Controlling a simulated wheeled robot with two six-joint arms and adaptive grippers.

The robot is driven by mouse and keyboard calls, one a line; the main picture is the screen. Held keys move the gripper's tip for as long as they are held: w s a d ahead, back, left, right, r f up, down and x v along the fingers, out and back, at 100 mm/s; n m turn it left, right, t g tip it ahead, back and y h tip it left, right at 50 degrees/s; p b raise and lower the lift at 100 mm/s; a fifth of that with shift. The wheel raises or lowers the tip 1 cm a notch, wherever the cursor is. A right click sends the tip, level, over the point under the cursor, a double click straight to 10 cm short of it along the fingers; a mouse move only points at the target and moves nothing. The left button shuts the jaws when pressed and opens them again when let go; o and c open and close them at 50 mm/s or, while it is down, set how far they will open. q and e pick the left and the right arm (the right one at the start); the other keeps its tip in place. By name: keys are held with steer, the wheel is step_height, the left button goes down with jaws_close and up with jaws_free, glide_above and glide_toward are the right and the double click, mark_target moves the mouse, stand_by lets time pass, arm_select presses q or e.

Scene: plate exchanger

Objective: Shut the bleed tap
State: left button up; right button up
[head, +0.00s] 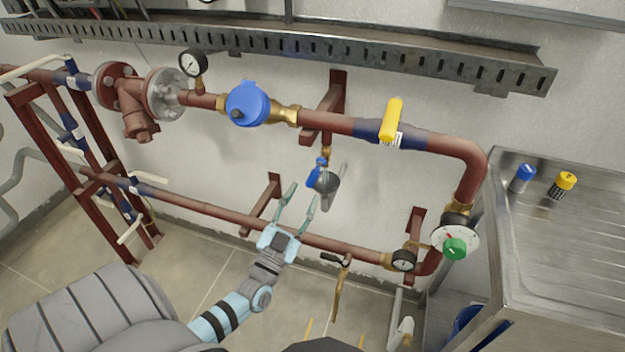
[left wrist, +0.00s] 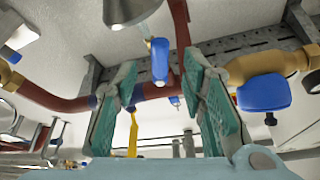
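The small tap with a blue handle (head: 314,177), which I take for the bleed tap, hangs on a short brass branch under the upper red-brown pipe. A grey cup (head: 327,184) is just below it. My left gripper (head: 303,193) is open, its two fingers apart and pointing up just below and left of the tap. In the left wrist view the blue handle (left wrist: 160,61) shows between the fingertips, with no clear contact. The cup (left wrist: 124,8) is at the top edge there, with a faint pale streak between tap and cup. My right gripper is not in view.
A blue-capped meter (head: 246,103) and a yellow-handled valve (head: 391,118) sit on the upper pipe. The lower pipe (head: 215,211) runs behind my left gripper. A brass tap (head: 340,283) hangs below it. A steel counter (head: 570,240) stands at right.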

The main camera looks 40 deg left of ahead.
mark_target(311, 183)
arm_select(q)
steer(key=x, duration=0.6)
steer(key=shift+f, duration=0.1)
jaws_close()
steer(key=shift+d, duration=0.1)
